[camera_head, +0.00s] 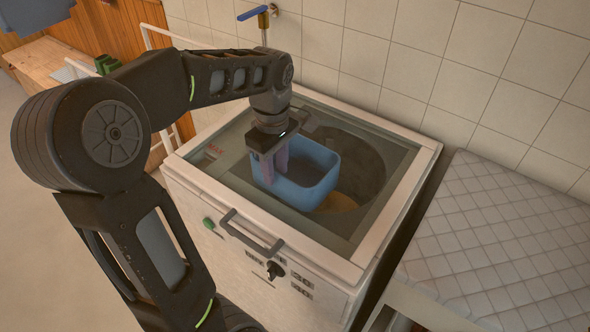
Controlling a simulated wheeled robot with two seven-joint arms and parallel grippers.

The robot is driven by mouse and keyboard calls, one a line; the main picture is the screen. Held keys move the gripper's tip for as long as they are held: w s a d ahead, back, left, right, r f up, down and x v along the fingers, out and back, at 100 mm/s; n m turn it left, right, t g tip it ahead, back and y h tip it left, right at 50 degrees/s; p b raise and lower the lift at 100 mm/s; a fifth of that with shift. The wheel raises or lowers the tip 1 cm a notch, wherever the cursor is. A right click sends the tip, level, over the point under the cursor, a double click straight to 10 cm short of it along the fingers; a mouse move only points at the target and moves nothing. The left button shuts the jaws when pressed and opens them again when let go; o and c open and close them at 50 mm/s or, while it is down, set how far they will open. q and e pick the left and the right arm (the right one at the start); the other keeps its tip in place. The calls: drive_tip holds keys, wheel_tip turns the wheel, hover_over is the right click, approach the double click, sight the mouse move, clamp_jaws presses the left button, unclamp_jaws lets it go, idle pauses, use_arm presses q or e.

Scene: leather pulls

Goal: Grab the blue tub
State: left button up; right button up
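The blue tub (318,178) is an open box with rounded corners. It sits in the sunken top of a white cabinet-like machine (190,178), over the left part of a round dark opening. My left gripper (272,172) points down at the tub's left side, with its fingers at the wall there. A finger shows on the near side of the rim and another part shows farther back. Whether the fingers press on the wall cannot be made out. My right gripper is not in view.
A dark bar handle (250,238) and knobs are on the machine's front. A quilted grey pad (500,250) lies to the right. A tiled wall (400,60) with a blue-handled tap (257,12) stands behind. Green items (107,64) are at the back left.

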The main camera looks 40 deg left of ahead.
sight(278, 196)
use_arm(q)
wheel_tip(278, 196, down, 5)
drive_tip(key=shift+d+r+p, duration=0.1)
drive_tip(key=shift+d+p, duration=0.05)
drive_tip(key=shift+p, duration=0.25)
drive_tip(key=shift+c, duration=0.3)
clamp_jaws()
idle(1.2)
